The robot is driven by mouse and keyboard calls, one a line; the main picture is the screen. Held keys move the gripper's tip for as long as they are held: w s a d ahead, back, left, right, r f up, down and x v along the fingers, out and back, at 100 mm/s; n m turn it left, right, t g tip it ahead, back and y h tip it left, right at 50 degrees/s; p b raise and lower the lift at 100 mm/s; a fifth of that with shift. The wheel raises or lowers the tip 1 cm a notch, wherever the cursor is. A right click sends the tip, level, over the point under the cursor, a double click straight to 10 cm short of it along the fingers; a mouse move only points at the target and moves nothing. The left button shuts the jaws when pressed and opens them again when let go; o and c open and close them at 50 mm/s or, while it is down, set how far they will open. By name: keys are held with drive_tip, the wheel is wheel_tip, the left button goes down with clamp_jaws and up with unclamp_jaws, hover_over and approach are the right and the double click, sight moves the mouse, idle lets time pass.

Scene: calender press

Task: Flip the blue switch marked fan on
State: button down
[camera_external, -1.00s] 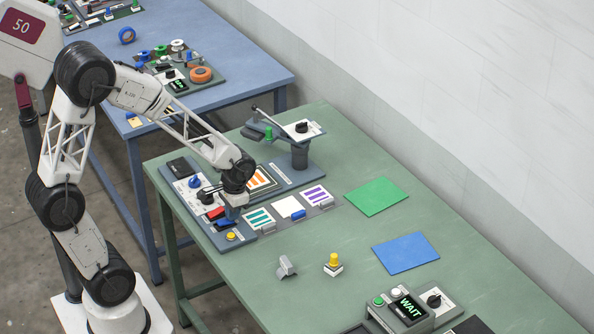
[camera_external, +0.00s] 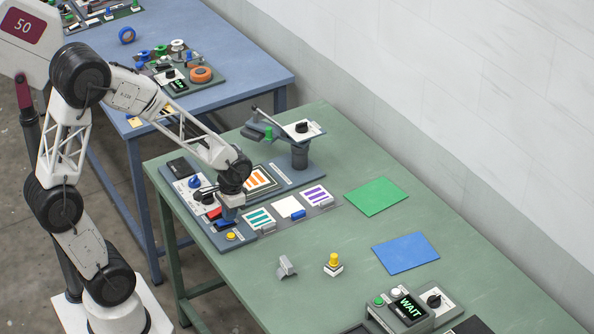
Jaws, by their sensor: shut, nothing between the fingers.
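The blue switch (camera_external: 226,222) is a small blue rocker on the front left part of the grey press board (camera_external: 247,230), beside a red rocker switch (camera_external: 214,213). Its marking is too small to read. My gripper (camera_external: 229,212) is shut and empty, pointing down just above the red and blue switches. It hides part of both, and I cannot tell whether it touches either one. I cannot tell which way the blue switch is tipped.
A blue knob (camera_external: 195,181), black knobs and a yellow button (camera_external: 231,236) surround the switches. Striped cards (camera_external: 258,217) lie to the right. A press arm on a post (camera_external: 299,155) stands behind.

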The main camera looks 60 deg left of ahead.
drive_tip(key=shift+s+f, duration=0.5)
drive_tip(key=shift+s, duration=0.1)
wheel_tip(320, 180, up, 15)
drive_tip(key=w, duration=0.3)
drive_tip(key=shift+s, duration=0.15)
idle(0.4)
drive_tip(key=s+d+r+t, duration=0.2)
drive_tip(key=s+r, duration=0.2)
drive_tip(key=s, duration=0.4)
drive_tip(key=s+d+r+t, duration=0.1)
drive_tip(key=s+d+r, duration=0.2)
drive_tip(key=s, duration=0.5)
drive_tip(key=shift+s+d+r+t, duration=0.15)
drive_tip(key=shift+r+t, duration=0.25)
drive_tip(key=shift+r, duration=0.2)
idle(2.2)
